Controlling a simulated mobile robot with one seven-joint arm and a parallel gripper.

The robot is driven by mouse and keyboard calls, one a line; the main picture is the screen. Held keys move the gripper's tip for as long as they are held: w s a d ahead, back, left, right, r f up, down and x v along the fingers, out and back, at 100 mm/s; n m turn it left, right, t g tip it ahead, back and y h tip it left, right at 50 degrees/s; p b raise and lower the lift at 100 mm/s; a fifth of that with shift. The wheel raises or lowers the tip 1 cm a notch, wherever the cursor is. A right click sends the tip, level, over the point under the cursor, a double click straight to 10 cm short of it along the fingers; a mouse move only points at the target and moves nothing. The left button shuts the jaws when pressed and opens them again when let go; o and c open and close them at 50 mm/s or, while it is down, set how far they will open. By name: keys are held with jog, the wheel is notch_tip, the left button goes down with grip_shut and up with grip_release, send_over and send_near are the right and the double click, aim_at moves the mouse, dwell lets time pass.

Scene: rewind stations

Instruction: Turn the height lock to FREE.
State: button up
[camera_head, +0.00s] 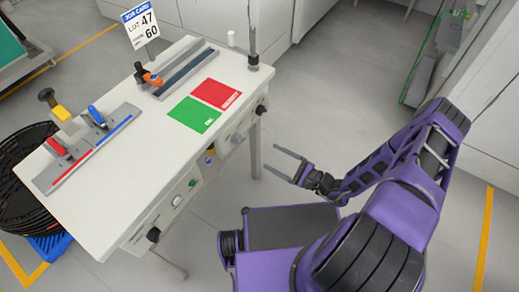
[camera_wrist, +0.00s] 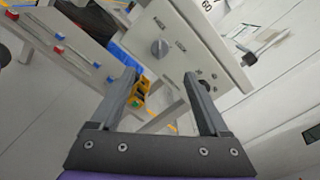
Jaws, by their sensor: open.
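A grey round knob (camera_wrist: 160,47) with small labels beside it sits on the white side panel of the bench in the wrist view. The labels are too small to read, so I cannot tell whether it is the height lock or how it is set.
The bench (camera_head: 130,165) carries a red mat (camera_head: 216,94), a green mat (camera_head: 194,115), rails with clamps (camera_head: 97,117) and a job card (camera_head: 141,24). A black coil (camera_head: 14,200) stands at the left.

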jog(key=shift+v, duration=2.05)
